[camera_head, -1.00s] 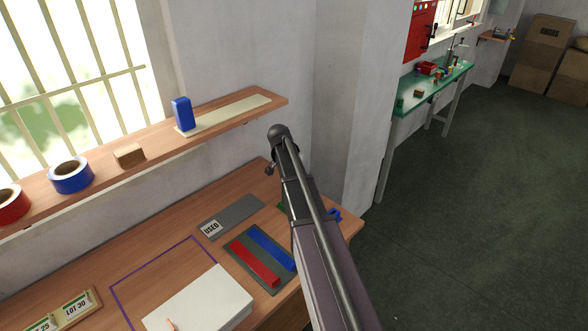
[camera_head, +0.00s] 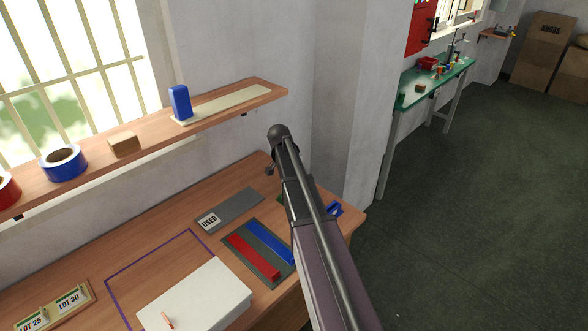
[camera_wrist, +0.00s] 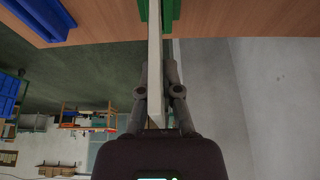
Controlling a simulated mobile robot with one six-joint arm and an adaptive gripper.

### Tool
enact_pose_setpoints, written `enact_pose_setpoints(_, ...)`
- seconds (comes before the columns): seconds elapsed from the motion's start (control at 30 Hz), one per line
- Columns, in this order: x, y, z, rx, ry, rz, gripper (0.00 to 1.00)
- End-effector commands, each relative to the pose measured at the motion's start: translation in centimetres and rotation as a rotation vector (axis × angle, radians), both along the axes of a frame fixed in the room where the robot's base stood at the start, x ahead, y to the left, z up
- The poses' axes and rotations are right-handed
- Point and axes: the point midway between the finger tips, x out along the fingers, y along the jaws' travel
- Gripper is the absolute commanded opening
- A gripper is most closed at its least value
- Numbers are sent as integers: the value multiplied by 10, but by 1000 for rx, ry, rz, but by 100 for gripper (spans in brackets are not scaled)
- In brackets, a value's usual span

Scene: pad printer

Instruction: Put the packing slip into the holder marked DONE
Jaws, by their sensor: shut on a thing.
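In the wrist view my gripper (camera_wrist: 159,78) is shut on a thin, pale, flat thing seen edge-on, which looks like the packing slip (camera_wrist: 154,48). Its far end reaches a green holder (camera_wrist: 169,14) on the wooden table and appears to lie beside or between its green walls; I cannot tell how deep. No DONE mark is readable. In the head view my arm hides the gripper and the slip. Only a small green part (camera_head: 282,199) shows beside the arm there.
The table (camera_head: 120,250) holds a grey plate marked USED (camera_head: 236,207), a dark tray (camera_head: 230,252) with red and blue bars, a white stack (camera_head: 205,290) and a LOT rack (camera_head: 52,308). A blue thing (camera_head: 335,209) sits right of my arm. A shelf (camera_head: 150,143) runs above.

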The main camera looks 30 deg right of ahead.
Motion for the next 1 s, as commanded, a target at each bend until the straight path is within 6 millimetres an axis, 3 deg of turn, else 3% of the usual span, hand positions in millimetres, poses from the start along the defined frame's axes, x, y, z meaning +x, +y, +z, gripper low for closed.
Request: enact_pose_setpoints(1.0, 0, 0, -14, 0, 0, 1, 0)
